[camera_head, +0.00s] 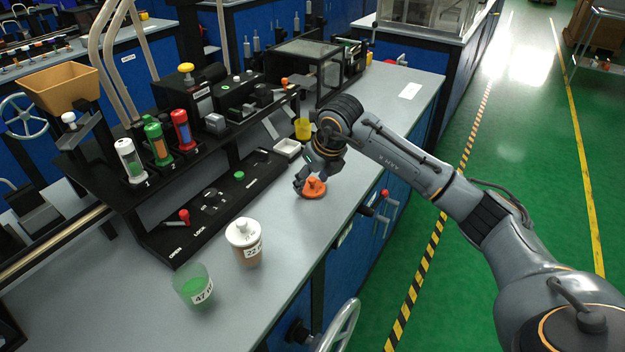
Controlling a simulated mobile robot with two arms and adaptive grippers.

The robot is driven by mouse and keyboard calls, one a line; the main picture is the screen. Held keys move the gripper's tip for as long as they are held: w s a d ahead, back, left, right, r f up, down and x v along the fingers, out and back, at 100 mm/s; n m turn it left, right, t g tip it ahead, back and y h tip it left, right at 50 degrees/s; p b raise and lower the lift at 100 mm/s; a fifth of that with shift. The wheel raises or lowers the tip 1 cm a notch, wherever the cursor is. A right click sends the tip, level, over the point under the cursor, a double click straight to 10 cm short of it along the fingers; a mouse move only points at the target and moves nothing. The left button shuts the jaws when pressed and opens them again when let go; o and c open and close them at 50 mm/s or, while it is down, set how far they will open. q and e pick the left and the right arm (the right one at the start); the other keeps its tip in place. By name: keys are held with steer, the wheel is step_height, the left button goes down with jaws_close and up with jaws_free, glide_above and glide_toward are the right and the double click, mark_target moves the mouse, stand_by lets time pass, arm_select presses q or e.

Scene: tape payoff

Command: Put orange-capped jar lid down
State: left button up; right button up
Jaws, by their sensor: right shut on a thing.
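The orange lid (314,189) is at the grey bench top, near its right edge, with a knob on top. My right gripper (309,179) comes down over it from above and is shut on it. The lid looks level and very close to the bench; I cannot tell if it rests fully on it. A jar with a white lid, labelled 22 (245,243), stands upright nearer the front. My left gripper is not in view.
A green cup labelled 47 (193,285) stands beside the jar. A black control panel (215,205) with levers and a small white tray (287,148) lie left of the lid. A yellow cup (302,128) stands behind. Bare bench (290,235) lies in front of the lid.

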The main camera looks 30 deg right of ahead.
steer(key=o, duration=0.9)
steer(key=shift+f, duration=0.15)
steer(key=shift+o, duration=0.2)
steer(key=shift+r, duration=0.35)
steer(key=v, duration=1.1)
steer(key=shift+s+r, duration=0.15)
steer(key=shift+r, duration=0.2)
